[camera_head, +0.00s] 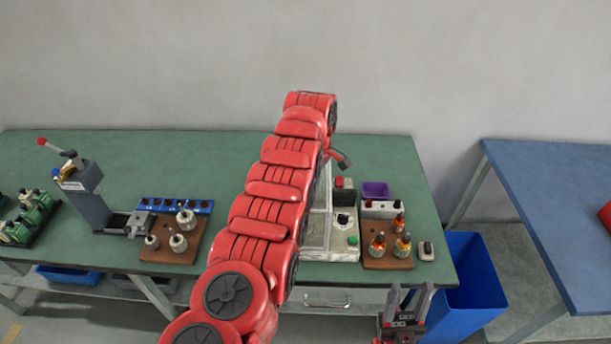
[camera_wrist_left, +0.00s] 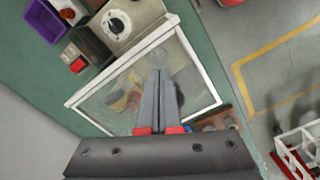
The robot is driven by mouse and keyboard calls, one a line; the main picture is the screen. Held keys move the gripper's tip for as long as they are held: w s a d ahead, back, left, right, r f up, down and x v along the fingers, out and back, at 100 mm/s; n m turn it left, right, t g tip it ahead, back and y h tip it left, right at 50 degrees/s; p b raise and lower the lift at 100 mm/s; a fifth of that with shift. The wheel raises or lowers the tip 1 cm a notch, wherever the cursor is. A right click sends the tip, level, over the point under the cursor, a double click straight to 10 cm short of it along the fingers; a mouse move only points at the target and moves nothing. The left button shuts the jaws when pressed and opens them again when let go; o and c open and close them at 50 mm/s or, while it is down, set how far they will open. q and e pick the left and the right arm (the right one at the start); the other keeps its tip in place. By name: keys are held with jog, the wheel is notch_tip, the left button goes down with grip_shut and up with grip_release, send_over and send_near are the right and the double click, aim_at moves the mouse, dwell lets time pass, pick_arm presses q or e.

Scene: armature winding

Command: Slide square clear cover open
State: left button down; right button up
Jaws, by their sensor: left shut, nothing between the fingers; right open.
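The square clear cover has a white frame. In the left wrist view the cover (camera_wrist_left: 105,104) spans the middle, and blurred shapes show through its pane. In the head view a strip of the cover (camera_head: 318,222) shows beside my left arm, which hides most of it. My left gripper (camera_wrist_left: 161,75) is shut and empty, its fingers seen against the pane inside the frame. I cannot tell whether they touch it. My right gripper (camera_head: 408,300) is open and empty, low in front of the table's front edge, away from the cover.
A white control box (camera_head: 345,242) with a dial and buttons adjoins the cover. Right of it are a purple bin (camera_head: 375,190) and a brown board (camera_head: 388,262) with several small parts. Another board (camera_head: 172,244) and a grey press (camera_head: 88,197) stand left. Blue bin (camera_head: 470,285) stands right.

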pick_arm(q)
jog(key=shift+a, duration=2.6)
jog(key=shift+a+b, duration=0.6)
jog(key=shift+a, duration=3.25)
notch_tip(320, 180, up, 8)
jog(key=d, duration=0.1)
jog(key=shift+d+f, duration=0.25)
jog(key=shift+d, duration=0.1)
